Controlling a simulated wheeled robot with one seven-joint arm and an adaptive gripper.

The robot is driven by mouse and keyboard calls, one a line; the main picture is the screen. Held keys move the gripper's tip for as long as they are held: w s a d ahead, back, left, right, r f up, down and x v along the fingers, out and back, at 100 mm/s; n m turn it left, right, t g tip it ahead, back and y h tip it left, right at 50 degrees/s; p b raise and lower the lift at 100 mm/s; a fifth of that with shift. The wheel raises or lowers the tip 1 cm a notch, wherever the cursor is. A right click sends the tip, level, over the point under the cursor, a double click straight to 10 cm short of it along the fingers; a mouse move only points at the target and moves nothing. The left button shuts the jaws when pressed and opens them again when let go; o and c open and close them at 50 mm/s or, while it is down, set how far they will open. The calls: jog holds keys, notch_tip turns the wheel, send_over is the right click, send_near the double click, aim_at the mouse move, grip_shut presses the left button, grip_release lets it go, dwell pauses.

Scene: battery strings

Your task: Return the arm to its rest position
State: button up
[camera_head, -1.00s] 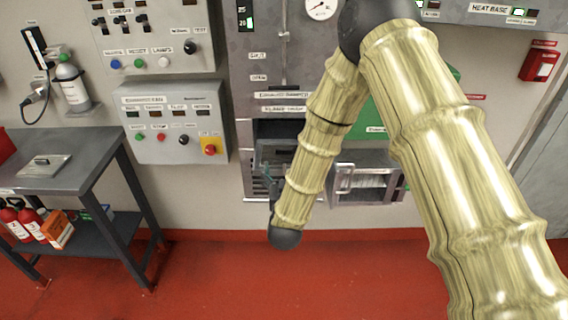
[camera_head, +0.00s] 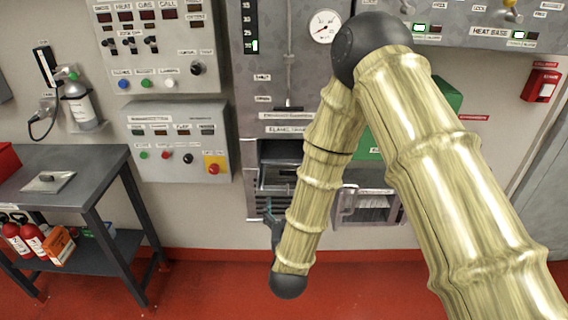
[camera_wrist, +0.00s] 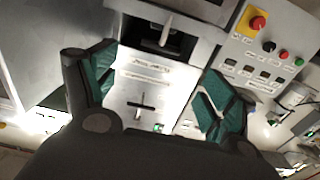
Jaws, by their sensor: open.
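My arm (camera_head: 440,170) reaches up from the lower right, bends at a dark joint, and hangs down to a dark rounded joint (camera_head: 289,284) low in front of the cabinet. My gripper (camera_wrist: 158,100) shows in the wrist view with its two green-padded fingers spread wide apart and nothing between them. In the head view only a small blue-grey part of the gripper shows beside the lower arm link; the rest is hidden behind it.
The grey cabinet (camera_head: 264,100) with an open compartment (camera_head: 278,165) stands behind my arm. A control box (camera_head: 178,140) with a red knob is left of it. A grey table (camera_head: 85,180) stands at left, with fire extinguishers (camera_head: 30,238) below. Red floor is clear between table and arm.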

jog(key=s+d+f+g, duration=0.3)
jog(key=s+f, duration=0.2)
jog(key=f, duration=0.2)
jog(key=s+d+f+g+y, duration=0.1)
jog(key=s+d+f+g, duration=0.25)
jog(key=f, duration=0.45)
jog(key=s+d+f+g, duration=0.3)
jog(key=s+d+f, duration=0.1)
jog(key=s+f, duration=0.25)
jog(key=s+d+f+g, duration=0.2)
jog(key=s+d+f, duration=0.1)
jog(key=s, duration=0.5)
jog(key=s+d+f+g, duration=0.3)
jog(key=s, duration=0.5)
jog(key=s+d+f+g, duration=0.3)
jog(key=s, duration=0.5)
jog(key=shift+s+d+f, duration=0.15)
jog(key=shift+s+f, duration=0.05)
jog(key=shift+s, duration=0.05)
